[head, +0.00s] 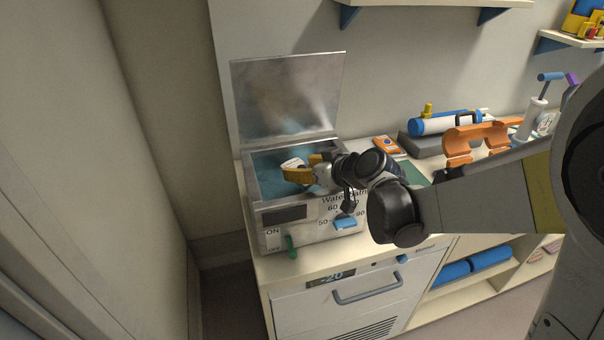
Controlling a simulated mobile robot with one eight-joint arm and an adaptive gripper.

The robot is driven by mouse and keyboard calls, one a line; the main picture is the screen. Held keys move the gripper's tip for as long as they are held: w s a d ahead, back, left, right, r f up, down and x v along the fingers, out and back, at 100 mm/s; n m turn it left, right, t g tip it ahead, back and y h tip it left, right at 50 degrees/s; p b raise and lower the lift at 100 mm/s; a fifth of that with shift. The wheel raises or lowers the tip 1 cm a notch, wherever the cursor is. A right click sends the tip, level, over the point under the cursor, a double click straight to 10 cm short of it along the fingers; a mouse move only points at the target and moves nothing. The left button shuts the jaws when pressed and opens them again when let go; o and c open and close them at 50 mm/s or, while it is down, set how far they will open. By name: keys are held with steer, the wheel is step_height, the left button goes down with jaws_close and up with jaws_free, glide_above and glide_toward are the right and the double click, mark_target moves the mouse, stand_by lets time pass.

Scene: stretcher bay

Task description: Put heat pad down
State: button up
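My gripper (303,167) has yellow fingers and is over the open water bath (258,180), within its rim as seen from here. A small white piece with a dark mark, seemingly the heat pad (292,163), shows between the fingers, which appear closed on it. Its lower part is hidden by the near finger. I cannot tell whether it touches the blue water. The bath is a metal box with its lid (287,95) raised at the back.
To the right on the counter are an orange packet (387,146), a blue-and-white cylinder (445,123) and an orange brace (474,139). A wall stands close on the left.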

steer(key=shift+f, duration=0.1)
steer(key=shift+f+b, duration=0.45)
steer(key=shift+f, duration=0.2)
steer(key=o, duration=1.2)
steer(key=shift+o, duration=0.2)
steer(key=shift+r, duration=0.15)
